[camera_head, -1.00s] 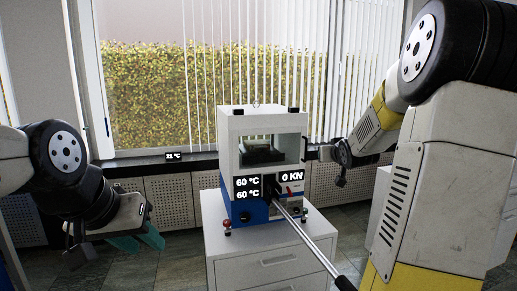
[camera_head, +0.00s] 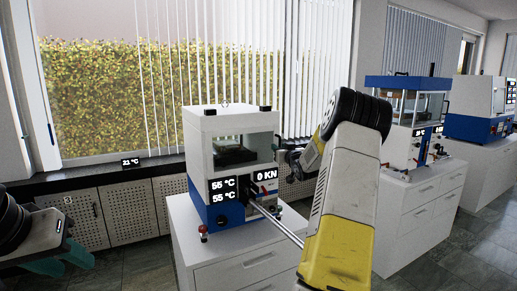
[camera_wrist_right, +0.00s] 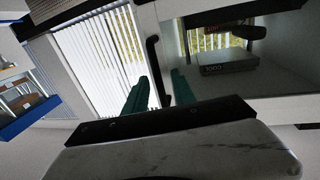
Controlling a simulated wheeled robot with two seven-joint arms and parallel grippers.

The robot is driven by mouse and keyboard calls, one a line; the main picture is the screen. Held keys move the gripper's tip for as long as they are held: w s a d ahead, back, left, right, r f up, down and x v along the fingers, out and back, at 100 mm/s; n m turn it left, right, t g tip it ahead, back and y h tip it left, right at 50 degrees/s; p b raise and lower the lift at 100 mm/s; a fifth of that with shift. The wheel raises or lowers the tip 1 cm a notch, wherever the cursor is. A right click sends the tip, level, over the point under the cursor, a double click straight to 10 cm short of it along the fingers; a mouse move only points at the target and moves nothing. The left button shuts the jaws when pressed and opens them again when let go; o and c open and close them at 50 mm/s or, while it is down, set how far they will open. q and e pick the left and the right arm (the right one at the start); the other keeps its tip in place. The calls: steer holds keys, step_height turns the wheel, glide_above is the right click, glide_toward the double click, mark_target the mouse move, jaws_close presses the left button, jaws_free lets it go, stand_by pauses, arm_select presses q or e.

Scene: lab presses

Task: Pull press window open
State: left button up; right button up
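The press (camera_head: 205,137) is a white and blue box with a clear front window (camera_head: 250,143), which looks shut. In the right wrist view the window (camera_wrist_right: 280,70) is at the right, with a black bar handle (camera_wrist_right: 153,48) along its left side. My right gripper (camera_wrist_right: 160,82) has its teal fingers apart, with the handle between them and small gaps beside it. In the head view my right gripper (camera_head: 292,158) is at the press's right side, partly hidden by my forearm. My left gripper (camera_head: 62,258) is low at the left, empty, its teal fingers apart.
The press stands on a white drawer cabinet (camera_head: 240,262). A long metal lever (camera_head: 277,224) sticks out from its front below the window. Another press (camera_head: 408,105) and a blue-white machine (camera_head: 475,105) stand at the right. The floor (camera_head: 140,265) at the left is clear.

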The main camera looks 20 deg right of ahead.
steer(key=shift+w, duration=0.3)
jaws_close()
stand_by(1.3)
